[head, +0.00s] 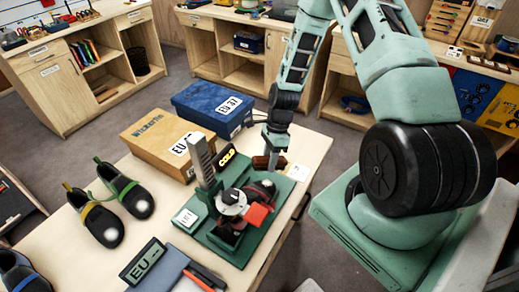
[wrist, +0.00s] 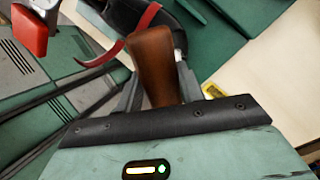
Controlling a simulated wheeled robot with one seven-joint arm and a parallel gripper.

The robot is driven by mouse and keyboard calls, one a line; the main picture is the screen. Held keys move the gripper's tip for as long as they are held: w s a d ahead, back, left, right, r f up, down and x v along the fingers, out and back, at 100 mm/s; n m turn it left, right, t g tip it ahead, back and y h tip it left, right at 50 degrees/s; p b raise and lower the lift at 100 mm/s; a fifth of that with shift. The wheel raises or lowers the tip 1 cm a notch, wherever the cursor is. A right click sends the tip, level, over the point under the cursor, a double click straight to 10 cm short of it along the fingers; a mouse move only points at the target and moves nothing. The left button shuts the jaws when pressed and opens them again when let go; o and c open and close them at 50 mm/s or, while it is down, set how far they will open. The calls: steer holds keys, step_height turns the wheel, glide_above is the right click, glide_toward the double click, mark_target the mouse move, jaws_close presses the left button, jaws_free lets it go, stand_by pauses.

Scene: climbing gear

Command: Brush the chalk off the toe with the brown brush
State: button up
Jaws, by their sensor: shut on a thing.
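My gripper (head: 270,152) points down over the green fixture and is shut on the brown brush (head: 263,162). In the wrist view the brush's brown wooden body (wrist: 155,60) stands between the two fingers; its bristles are hidden. A dark shoe with a red strap (wrist: 140,22) lies just beyond the brush in the wrist view. In the head view the shoe (head: 266,187) sits in the green fixture (head: 222,243), partly hidden by a clamp with a red block (head: 257,216). A pale patch shows on it near the brush; I cannot tell whether they touch.
Two dark shoes with pale toe patches, one green-trimmed (head: 125,189) and one yellow-trimmed (head: 95,216), stand left. A cardboard box (head: 150,145) and a blue box (head: 205,103) stand behind. An upright grey post (head: 203,160) rises from the fixture, left of my gripper.

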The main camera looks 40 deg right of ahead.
mark_target(262, 188)
steer(key=shift+b+x, duration=2.15)
steer(key=shift+x, duration=0.85)
steer(key=shift+b+x, duration=0.5)
steer(key=shift+x, duration=0.3)
steer(key=shift+w+d+f, duration=0.25)
steer(key=shift+d, duration=0.45)
steer(key=shift+w+d+f, duration=0.2)
steer(key=shift+w+d, duration=0.05)
steer(key=shift+d, duration=0.5)
steer(key=shift+w+d+f+b, duration=0.25)
steer(key=shift+d+f+b, duration=0.15)
steer(key=shift+d, duration=0.25)
steer(key=shift+w+d+f+b, duration=0.25)
steer(key=shift+d+f+b, duration=0.1)
steer(key=shift+d, duration=0.3)
steer(key=shift+a, duration=0.1)
steer(key=shift+s+a+r+p, duration=0.35)
steer(key=shift+a+p, duration=0.05)
steer(key=shift+a, duration=0.5)
steer(key=shift+s+a+r+p, duration=0.35)
steer(key=shift+s+a, duration=0.05)
steer(key=shift+a, duration=0.55)
steer(key=shift+s+a+r+p, duration=0.35)
steer(key=shift+a+p, duration=0.05)
steer(key=shift+a, duration=0.5)
